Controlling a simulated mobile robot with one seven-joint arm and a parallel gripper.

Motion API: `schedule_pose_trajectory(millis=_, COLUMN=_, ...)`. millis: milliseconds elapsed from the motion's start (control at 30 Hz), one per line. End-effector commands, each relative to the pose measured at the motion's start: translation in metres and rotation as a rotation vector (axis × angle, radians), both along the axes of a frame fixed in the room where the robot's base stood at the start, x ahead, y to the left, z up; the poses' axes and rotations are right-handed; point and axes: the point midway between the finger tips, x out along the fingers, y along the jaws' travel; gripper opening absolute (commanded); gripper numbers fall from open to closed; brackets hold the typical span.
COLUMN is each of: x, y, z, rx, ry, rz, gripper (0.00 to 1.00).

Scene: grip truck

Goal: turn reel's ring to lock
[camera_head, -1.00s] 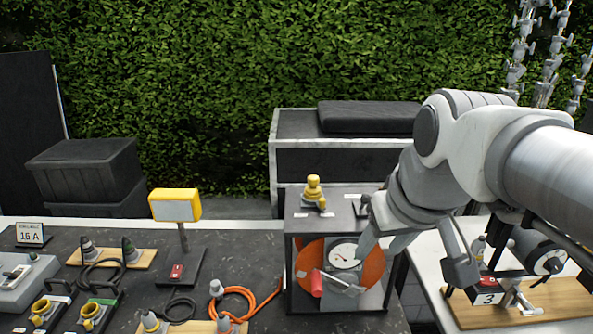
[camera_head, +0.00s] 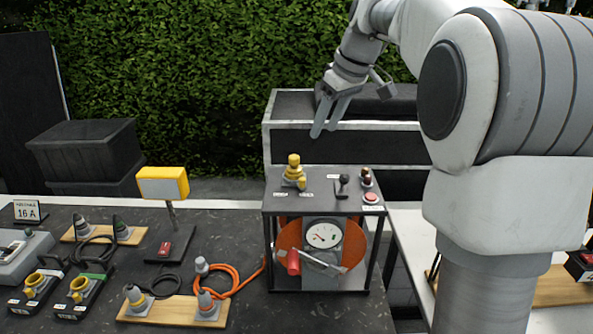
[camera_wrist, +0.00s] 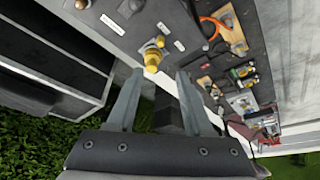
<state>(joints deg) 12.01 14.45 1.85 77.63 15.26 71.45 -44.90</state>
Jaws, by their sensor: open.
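The reel (camera_head: 288,236) is an orange drum with a round dial and a red handle, inside a dark open frame on the black table. On the frame's top plate stands a yellow stepped fitting (camera_head: 294,168), which looks like the ring; its lock state cannot be read. It also shows in the wrist view (camera_wrist: 152,56), beyond my fingertips. My gripper (camera_head: 327,118) is open and empty, in the air above and behind the top plate, apart from the yellow fitting. Its two fingers also show in the wrist view (camera_wrist: 156,76).
A black lever (camera_head: 343,184) and a red button (camera_head: 371,197) are on the top plate, right of the yellow fitting. A yellow-framed display (camera_head: 163,184) stands to the left. Orange cable (camera_head: 238,281) and connector boards lie on the table. The air around my gripper is clear.

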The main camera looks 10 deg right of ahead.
Motion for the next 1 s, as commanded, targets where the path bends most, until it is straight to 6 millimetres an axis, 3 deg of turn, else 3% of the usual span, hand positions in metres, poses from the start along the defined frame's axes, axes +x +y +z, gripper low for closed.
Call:
schedule_pose_trajectory(millis=700, x=0.044, y=0.029, z=-0.13, rx=-0.001, ry=0.005, rz=0.0, gripper=0.51)
schedule_pose_trajectory(millis=1000, x=0.054, y=0.034, z=-0.155, rx=-0.001, ry=0.001, rz=-0.001, gripper=0.51)
